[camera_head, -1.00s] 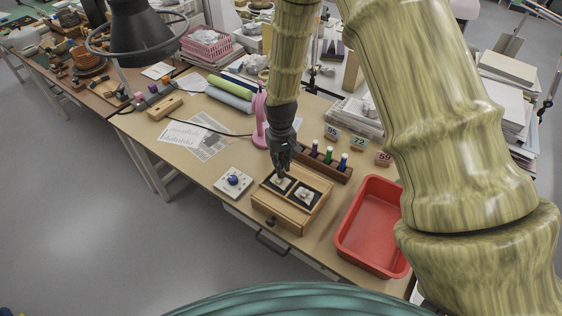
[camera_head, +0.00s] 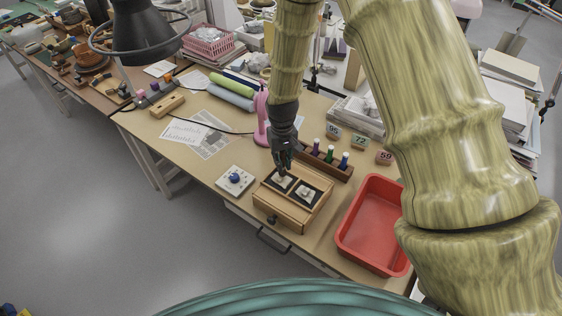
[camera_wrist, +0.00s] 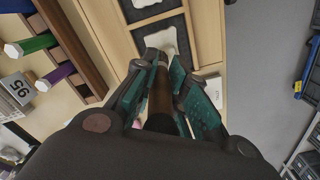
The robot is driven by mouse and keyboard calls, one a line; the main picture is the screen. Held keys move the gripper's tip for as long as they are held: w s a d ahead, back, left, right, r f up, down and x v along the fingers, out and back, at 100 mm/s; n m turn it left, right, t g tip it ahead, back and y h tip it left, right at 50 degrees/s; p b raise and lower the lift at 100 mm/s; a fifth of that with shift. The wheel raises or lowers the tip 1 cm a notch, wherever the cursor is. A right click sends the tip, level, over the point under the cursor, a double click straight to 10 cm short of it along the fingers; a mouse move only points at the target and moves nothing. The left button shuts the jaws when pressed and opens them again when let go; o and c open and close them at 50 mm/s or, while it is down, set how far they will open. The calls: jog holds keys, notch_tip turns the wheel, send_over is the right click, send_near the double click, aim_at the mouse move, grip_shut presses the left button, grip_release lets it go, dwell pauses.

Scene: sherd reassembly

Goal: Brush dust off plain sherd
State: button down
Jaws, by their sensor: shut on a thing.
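Two pale sherds lie in the black-lined compartments of a wooden box (camera_head: 267,207): a left sherd (camera_head: 283,182) and a right sherd (camera_head: 305,192). I cannot tell which is plain. My gripper (camera_head: 284,163) points down above the left compartment. In the wrist view my gripper (camera_wrist: 167,85) is shut on a brown brush handle (camera_wrist: 160,98). The handle's far end is at or just over the nearer sherd (camera_wrist: 163,36). The bristles are hidden, and I cannot tell if they touch it. The other sherd (camera_wrist: 143,3) shows at the top edge.
A wooden rack (camera_head: 335,171) with green, purple and blue items stands behind the box, beside number tags (camera_head: 358,142). A red tray (camera_head: 342,240) is to the right. A white pad (camera_head: 226,184) with a blue item is to the left. A pink stand (camera_head: 261,120) is behind.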

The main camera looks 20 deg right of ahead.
jog(key=shift+s+a, duration=0.55)
jog(key=shift+a, duration=0.1)
jog(key=shift+w+d, duration=0.55)
jog(key=shift+d, duration=0.15)
jog(key=shift+s+a+r+p, duration=0.1)
jog(key=shift+s+a+p, duration=0.4)
jog(key=shift+a, duration=0.2)
jog(key=shift+w+d, duration=0.5)
jog(key=shift+d, duration=0.15)
jog(key=shift+s+a, duration=0.6)
jog(key=shift+a, duration=0.1)
jog(key=shift+w+d, duration=0.65)
jog(key=shift+d, duration=0.05)
jog(key=shift+s+a+p, duration=0.35)
jog(key=shift+s+a, duration=0.25)
jog(key=shift+a, duration=0.05)
jog(key=shift+w+d+f, duration=0.2)
jog(key=shift+w+d, duration=0.35)
jog(key=shift+d, duration=0.1)
jog(key=shift+s+a+r, duration=0.1)
jog(key=shift+s+a, duration=0.45)
jog(key=shift+a, duration=0.1)
jog(key=shift+w+d, duration=0.55)
jog(key=shift+d, duration=0.15)
